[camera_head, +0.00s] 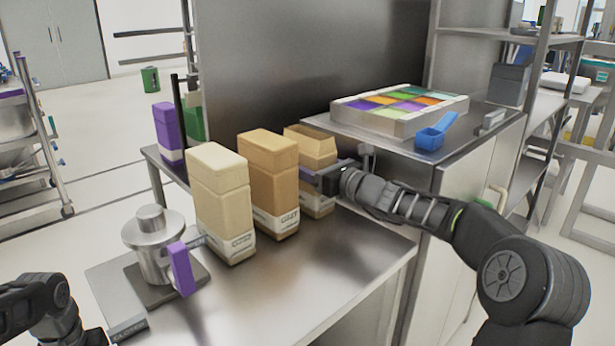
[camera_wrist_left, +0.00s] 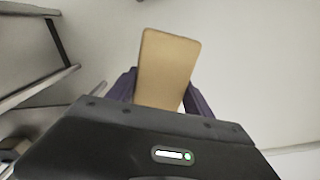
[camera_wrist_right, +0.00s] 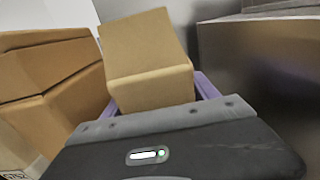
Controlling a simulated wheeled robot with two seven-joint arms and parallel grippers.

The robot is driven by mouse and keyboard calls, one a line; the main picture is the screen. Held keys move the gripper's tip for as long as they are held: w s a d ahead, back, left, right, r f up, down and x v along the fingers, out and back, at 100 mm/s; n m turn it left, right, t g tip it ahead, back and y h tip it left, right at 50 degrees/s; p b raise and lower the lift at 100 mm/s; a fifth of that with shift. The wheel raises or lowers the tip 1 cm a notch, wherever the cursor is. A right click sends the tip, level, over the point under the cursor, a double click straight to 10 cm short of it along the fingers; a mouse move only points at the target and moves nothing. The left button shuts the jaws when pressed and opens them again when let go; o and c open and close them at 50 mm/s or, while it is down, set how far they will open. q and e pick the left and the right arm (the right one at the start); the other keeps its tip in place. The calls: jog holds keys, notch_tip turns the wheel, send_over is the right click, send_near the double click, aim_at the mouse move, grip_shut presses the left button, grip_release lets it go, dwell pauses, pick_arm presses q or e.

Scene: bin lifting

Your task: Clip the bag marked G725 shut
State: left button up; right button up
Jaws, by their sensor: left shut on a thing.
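Three paper bags stand in a row on the metal table: a cream bag (camera_head: 221,195) at the left, a tan bag (camera_head: 271,175) in the middle, and a tan bag (camera_head: 312,150) at the right whose top looks open. Their label print is too small to read surely. My right gripper (camera_head: 320,178) is at the right bag, its purple fingers on either side of it; the right wrist view shows a tan bag (camera_wrist_right: 150,75) between them. Contact is unclear. My left gripper (camera_wrist_left: 160,92) is shut on a flat tan piece (camera_wrist_left: 168,65), perhaps a clip, away from the bags.
A purple container (camera_head: 166,130) stands behind the bags. A tray of coloured compartments (camera_head: 400,103) and a blue scoop (camera_head: 436,133) sit on the raised right surface. The front right tabletop is clear.

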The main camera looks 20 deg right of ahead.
grip_shut()
jog(key=shift+r, duration=0.25)
dwell(0.5)
